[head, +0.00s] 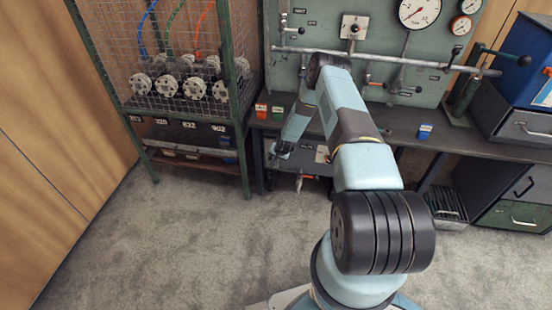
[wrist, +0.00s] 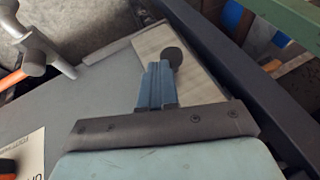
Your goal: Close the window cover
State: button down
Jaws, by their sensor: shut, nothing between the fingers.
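My gripper is at the end of my arm in the head view (head: 281,150), low at the front edge of the workbench. In the wrist view its blue fingers (wrist: 157,84) are shut with nothing between them. A dark round knob (wrist: 173,57) shows just beyond the fingertips, against a pale flat plate (wrist: 196,70). The plate may be the window cover, but I cannot tell for sure. The gap between fingertips and knob is too small to judge, so I cannot tell whether they touch. The window itself is not clearly seen in either view.
An orange-handled fitting (wrist: 32,57) lies left of the gripper in the wrist view. A dark beam (wrist: 232,60) runs along the right. In the head view the mesh cage (head: 170,60) stands left of the workbench (head: 455,143). A horizontal pipe (head: 420,62) crosses the gauge panel. Carpet in front is clear.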

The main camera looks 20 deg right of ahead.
jog(key=d+v, duration=0.2)
jog(key=v, duration=1)
jog(key=shift+s+d+f, duration=0.3)
